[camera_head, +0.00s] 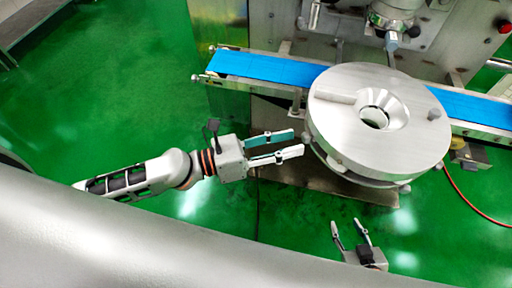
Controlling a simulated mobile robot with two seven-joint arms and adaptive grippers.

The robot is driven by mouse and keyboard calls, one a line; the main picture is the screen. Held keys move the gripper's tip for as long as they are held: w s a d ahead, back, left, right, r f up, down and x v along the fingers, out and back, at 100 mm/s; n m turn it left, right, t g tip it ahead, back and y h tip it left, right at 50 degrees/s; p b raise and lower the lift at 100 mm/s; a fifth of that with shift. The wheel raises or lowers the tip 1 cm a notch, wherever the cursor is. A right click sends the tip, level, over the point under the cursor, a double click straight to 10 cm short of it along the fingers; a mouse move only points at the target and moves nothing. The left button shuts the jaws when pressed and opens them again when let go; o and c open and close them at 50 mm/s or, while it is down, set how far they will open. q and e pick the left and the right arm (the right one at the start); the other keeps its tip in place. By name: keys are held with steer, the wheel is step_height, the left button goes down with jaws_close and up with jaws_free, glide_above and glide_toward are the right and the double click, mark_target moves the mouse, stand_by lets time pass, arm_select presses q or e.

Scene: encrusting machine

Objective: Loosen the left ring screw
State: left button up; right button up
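A round metal disc (420,148) with a funnel-shaped centre stands at the right over the conveyor. Small screw-like knobs sit around its lower edge, one at the lower left (337,164) and one at the lower right (405,189). I cannot tell for sure which is the left ring screw. My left gripper (298,143) is open and empty, its fingers pointing right, with the tips close to the disc's left edge. Whether a tip touches the disc is unclear. My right gripper (347,224) is open and empty, low in the picture, below the disc and apart from it.
A blue conveyor belt (262,66) runs behind the disc from left to right. A metal machine body with a nozzle (392,40) stands at the back. A red hose (470,205) lies at the right. The green floor (110,90) at the left is clear.

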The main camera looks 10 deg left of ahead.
arm_select(q)
steer(key=v, duration=0.9)
steer(key=shift+s+a, duration=0.2)
steer(key=shift+a, duration=0.1)
